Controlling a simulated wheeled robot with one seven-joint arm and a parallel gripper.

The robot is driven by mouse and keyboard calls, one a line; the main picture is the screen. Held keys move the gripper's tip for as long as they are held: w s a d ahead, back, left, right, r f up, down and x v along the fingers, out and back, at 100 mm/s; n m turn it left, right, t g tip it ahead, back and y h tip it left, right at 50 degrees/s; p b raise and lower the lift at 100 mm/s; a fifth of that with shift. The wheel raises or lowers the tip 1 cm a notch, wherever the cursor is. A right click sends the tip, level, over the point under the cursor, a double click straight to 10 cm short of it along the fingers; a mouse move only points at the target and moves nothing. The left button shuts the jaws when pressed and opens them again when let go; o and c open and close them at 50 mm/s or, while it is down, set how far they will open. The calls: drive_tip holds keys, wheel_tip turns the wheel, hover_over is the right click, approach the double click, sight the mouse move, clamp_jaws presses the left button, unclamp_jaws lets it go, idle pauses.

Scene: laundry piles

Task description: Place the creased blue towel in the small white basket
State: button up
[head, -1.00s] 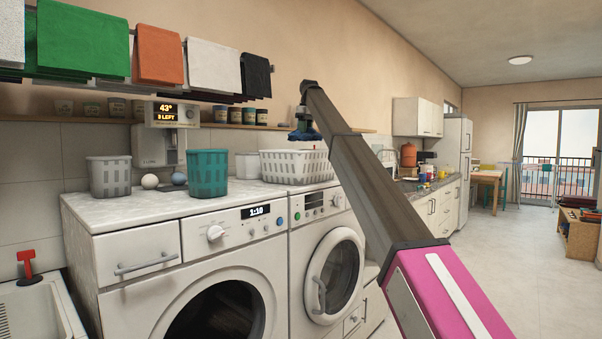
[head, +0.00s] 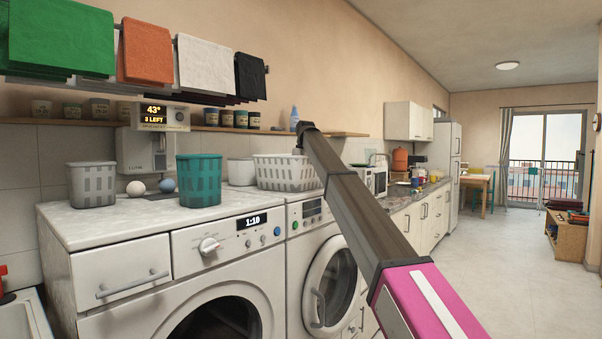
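My arm reaches from the lower right up to the back of the machines. My gripper (head: 298,150) is a small dark shape at its far end, above the wide white basket (head: 288,173); its fingers are too small to read. I cannot make out the blue towel now; it may be hidden by the arm or the basket.
A teal basket (head: 199,181), a grey basket (head: 91,184) and two balls (head: 136,188) stand on the worktop above the washer (head: 222,250). Folded towels (head: 205,63) hang on a rail above. A shelf (head: 340,133) runs behind my arm's end.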

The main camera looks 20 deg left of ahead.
drive_tip(key=shift+f, duration=0.15)
drive_tip(key=o, duration=1.1)
drive_tip(key=shift+f, duration=0.1)
drive_tip(key=shift+c, duration=0.2)
wheel_tip(320, 180, up, 12)
drive_tip(key=d, duration=0.1)
drive_tip(key=shift+s+d, duration=0.2)
drive_tip(key=shift+s, duration=0.05)
